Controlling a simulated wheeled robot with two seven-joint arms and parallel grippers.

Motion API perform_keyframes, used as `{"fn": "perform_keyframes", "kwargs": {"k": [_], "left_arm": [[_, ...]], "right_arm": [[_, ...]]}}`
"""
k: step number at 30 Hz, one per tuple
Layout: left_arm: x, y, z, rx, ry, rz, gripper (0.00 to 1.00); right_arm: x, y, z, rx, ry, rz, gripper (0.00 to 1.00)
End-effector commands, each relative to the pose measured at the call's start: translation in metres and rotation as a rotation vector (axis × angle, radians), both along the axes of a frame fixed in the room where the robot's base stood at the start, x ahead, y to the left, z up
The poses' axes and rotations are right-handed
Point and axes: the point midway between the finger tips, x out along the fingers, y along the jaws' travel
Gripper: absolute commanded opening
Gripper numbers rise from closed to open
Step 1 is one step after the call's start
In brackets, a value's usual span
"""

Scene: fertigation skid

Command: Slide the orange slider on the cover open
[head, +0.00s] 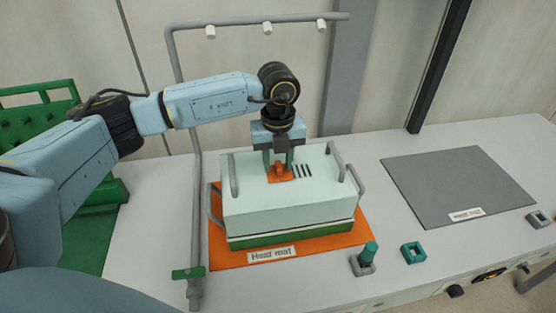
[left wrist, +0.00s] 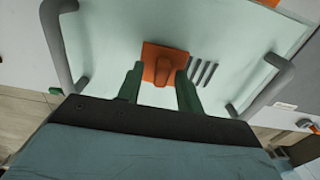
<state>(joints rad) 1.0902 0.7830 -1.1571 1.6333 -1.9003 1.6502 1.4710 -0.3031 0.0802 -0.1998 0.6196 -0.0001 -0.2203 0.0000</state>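The orange slider (head: 280,174) sits on top of the pale green cover (head: 260,208), just left of several dark slots. In the left wrist view the slider (left wrist: 164,62) is a flat orange plate with a raised knob. My left gripper (head: 278,163) points down over the slider. In the left wrist view its two green fingers (left wrist: 161,84) stand apart on either side of the knob, with gaps visible, so it is open. I cannot tell whether the fingertips touch the plate. My right gripper is not in view.
The cover has grey handles (head: 234,175) and sits over a green base (head: 290,236) on an orange mat (head: 225,262). A grey pipe frame (head: 190,120) stands behind and left. A teal-topped part (head: 369,252) stands at the front. A grey mat (head: 455,185) at right is bare.

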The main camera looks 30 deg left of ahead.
Motion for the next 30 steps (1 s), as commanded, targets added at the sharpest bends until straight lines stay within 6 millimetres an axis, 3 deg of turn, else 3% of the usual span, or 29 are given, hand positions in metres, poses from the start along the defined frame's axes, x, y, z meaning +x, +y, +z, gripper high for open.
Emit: {"fn": "perform_keyframes", "kwargs": {"k": [18,24,30], "left_arm": [[0.001,0.000,0.117,-0.001,-0.005,0.000,0.36],[0.001,0.000,0.130,-0.001,-0.002,0.000,0.36],[0.000,0.000,0.131,-0.001,-0.002,0.000,0.36]], "right_arm": [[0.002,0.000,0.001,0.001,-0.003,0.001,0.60],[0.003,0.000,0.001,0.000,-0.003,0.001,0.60],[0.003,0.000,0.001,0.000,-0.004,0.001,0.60]]}}
